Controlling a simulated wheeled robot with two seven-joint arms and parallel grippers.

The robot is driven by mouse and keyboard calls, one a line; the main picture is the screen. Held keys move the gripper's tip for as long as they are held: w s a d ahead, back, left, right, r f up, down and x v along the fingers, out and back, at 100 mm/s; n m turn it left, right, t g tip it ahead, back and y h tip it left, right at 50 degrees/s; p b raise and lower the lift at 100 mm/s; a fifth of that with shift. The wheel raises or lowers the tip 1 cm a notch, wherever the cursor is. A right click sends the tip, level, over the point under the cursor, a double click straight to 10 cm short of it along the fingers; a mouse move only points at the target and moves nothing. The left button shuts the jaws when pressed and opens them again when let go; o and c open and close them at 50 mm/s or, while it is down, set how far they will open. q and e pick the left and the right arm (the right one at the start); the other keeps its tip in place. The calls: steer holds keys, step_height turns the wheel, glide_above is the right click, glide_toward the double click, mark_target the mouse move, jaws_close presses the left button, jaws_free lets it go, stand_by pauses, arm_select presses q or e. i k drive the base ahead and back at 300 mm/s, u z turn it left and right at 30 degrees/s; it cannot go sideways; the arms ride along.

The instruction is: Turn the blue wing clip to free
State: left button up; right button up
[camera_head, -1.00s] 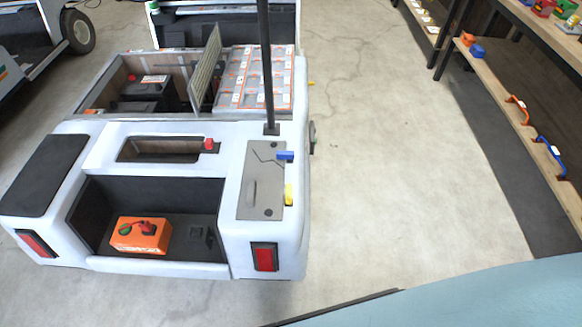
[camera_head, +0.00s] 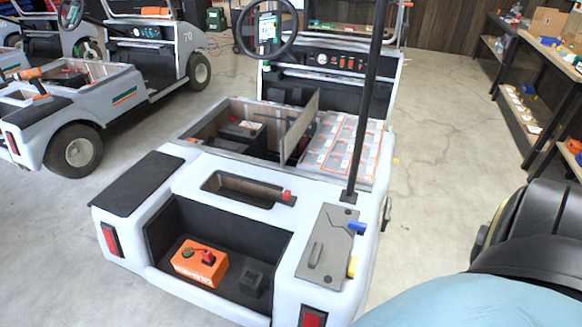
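The blue wing clip (camera_head: 357,227) sits at the right edge of a grey plate (camera_head: 325,250) on the rear right corner of the white cart (camera_head: 228,193). It lies near the foot of a black upright post (camera_head: 362,120). A yellow clip (camera_head: 352,266) is on the same plate edge, nearer to me. Whether the blue clip is locked or free cannot be told at this size. Neither of my grippers shows. A dark part of my own arm is at the right edge.
An orange battery box (camera_head: 200,263) lies in the cart's rear bay. A red knob (camera_head: 287,195) is beside the slot. Other carts (camera_head: 70,110) stand at the left. Shelves (camera_head: 545,85) line the right. The floor right of the cart is clear.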

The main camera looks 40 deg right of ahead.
mark_target(361, 227)
steer(key=u, duration=1.95)
steer(key=k, duration=1.95)
steer(key=z, duration=1.7)
steer(key=i, duration=0.5)
steer(key=u, duration=0.05)
